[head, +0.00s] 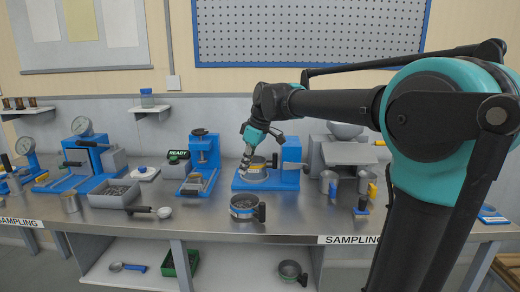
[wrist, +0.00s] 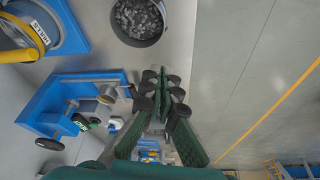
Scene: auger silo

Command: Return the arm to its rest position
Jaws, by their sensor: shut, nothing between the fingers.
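My gripper (head: 244,166) hangs at the end of my teal and black arm, over the bench, in front of a blue stand (head: 288,165). It overlaps a metal pot with a yellow band (head: 257,172) in the head view; I cannot tell the gap between them. In the wrist view my gripper's dark green fingers (wrist: 162,88) are together with nothing between them. My arm reaches in from the right, bent at its large teal joint.
The steel bench (head: 185,222) holds a grey bin of chunks (head: 116,194), a scoop (head: 152,211), a banded pot with a black handle (head: 246,207), blue devices and metal cups (head: 328,183). A pegboard (head: 310,32) hangs behind. A green crate (head: 180,263) sits on the lower shelf.

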